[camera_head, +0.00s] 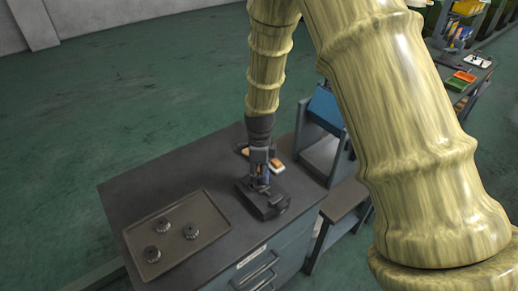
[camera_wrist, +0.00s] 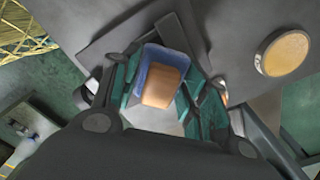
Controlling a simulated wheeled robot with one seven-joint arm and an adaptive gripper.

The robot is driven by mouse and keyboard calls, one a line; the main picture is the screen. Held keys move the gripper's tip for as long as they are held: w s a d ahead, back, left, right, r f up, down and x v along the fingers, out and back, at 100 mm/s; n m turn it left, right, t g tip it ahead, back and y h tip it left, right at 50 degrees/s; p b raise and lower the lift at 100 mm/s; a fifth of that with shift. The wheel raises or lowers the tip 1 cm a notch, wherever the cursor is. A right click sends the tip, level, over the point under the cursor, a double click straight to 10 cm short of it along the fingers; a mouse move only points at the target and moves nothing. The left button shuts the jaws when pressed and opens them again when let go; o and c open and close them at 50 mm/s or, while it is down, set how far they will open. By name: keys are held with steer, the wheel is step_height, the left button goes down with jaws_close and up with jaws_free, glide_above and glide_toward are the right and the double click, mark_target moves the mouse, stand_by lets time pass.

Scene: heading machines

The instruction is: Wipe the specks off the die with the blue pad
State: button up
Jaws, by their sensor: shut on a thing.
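My gripper (camera_head: 261,180) points down over the dark block-shaped die (camera_head: 268,205) on the cabinet top. In the wrist view its teal fingers (camera_wrist: 160,92) are shut on the blue pad (camera_wrist: 152,55), which has an orange-tan block (camera_wrist: 166,86) on it. In the head view the pad is small and mostly hidden between the fingers. The pad is at or just above the die; I cannot tell whether they touch. Specks on the die are too small to make out.
An orange-and-white item (camera_head: 277,167) lies behind the gripper. A round tin (camera_wrist: 284,52) shows in the wrist view. A blue machine (camera_head: 325,107) stands right of the cabinet.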

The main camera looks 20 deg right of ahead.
steer(key=shift+w+d+r+p, duration=0.25)
steer(key=shift+w+d+p, duration=0.1)
steer(key=shift+w, duration=0.15)
steer(key=shift+w+r+p, duration=0.2)
steer(key=shift+r+p, duration=0.15)
steer(key=shift+r, duration=0.45)
steer(key=r, duration=0.1)
steer(key=r+p, duration=0.1)
steer(key=shift+s+a+r+p, duration=0.1)
steer(key=shift+s+r+p, duration=0.2)
steer(key=shift+s+r, duration=0.1)
steer(key=shift+w+r+p, duration=0.3)
steer(key=shift+r+p, duration=0.35)
steer(key=shift+r, duration=0.2)
steer(key=shift+s+r+p, duration=0.2)
steer(key=shift+r+p, duration=0.1)
steer(key=shift+r, duration=0.55)
steer(key=shift+w, duration=0.1)
steer(key=shift+f, duration=0.1)
